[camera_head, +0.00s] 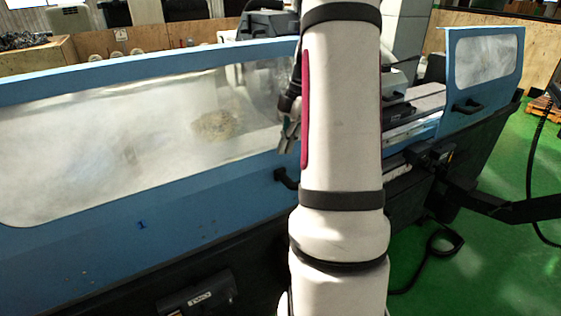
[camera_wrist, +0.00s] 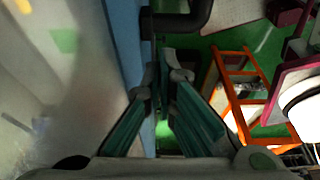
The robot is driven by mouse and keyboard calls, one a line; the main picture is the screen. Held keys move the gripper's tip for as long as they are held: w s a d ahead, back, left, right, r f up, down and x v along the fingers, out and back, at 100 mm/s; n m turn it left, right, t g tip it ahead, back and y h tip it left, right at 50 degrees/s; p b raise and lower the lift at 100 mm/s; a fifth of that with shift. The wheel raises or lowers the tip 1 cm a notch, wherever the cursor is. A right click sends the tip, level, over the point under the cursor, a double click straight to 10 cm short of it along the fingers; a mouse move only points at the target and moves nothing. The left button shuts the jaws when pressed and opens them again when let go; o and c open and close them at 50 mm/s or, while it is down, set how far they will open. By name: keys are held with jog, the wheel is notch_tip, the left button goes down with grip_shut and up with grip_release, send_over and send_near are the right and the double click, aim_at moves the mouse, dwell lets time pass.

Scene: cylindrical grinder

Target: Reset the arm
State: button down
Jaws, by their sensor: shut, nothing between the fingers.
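My white arm (camera_head: 342,110) stands upright across the middle of the head view and hides part of the machine behind it. My gripper (camera_head: 288,135) shows just left of the arm, in front of the grinder's large blue sliding door (camera_head: 225,181). In the wrist view my gripper (camera_wrist: 163,78) has its green-padded fingers drawn together at the tips, with nothing held. The blue door edge (camera_wrist: 128,40) and a black door handle (camera_wrist: 182,20) are just beyond the fingertips. In the head view this handle (camera_head: 286,179) is below the gripper.
A second blue door (camera_head: 484,60) with a handle stands at the right, with an open gap showing the machine bed (camera_head: 415,105) between the doors. A black bracket arm (camera_head: 500,206) juts out at right. An orange frame (camera_wrist: 240,100) stands below.

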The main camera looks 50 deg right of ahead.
jog(key=shift+v, duration=1.2)
jog(key=shift+w+a+r, duration=0.1)
jog(key=shift+a, duration=0.1)
jog(key=w+a+r+m+h, duration=0.1)
jog(key=a+r+m, duration=0.25)
jog(key=a, duration=0.65)
jog(key=w+a+r+m+h, duration=0.15)
jog(key=a+r, duration=0.35)
jog(key=a, duration=0.5)
jog(key=s+a+m+t+b, duration=0.1)
jog(key=s+a+m, duration=0.3)
jog(key=a, duration=0.4)
jog(key=s+a+m+t+b, duration=0.1)
jog(key=s+a+m+t, duration=0.2)
jog(key=s+a, duration=0.3)
jog(key=a+m+h, duration=0.1)
jog(key=a, duration=0.1)
jog(key=shift+a+f+m, duration=0.3)
jog(key=shift+a+f, duration=0.05)
jog(key=shift+f, duration=0.05)
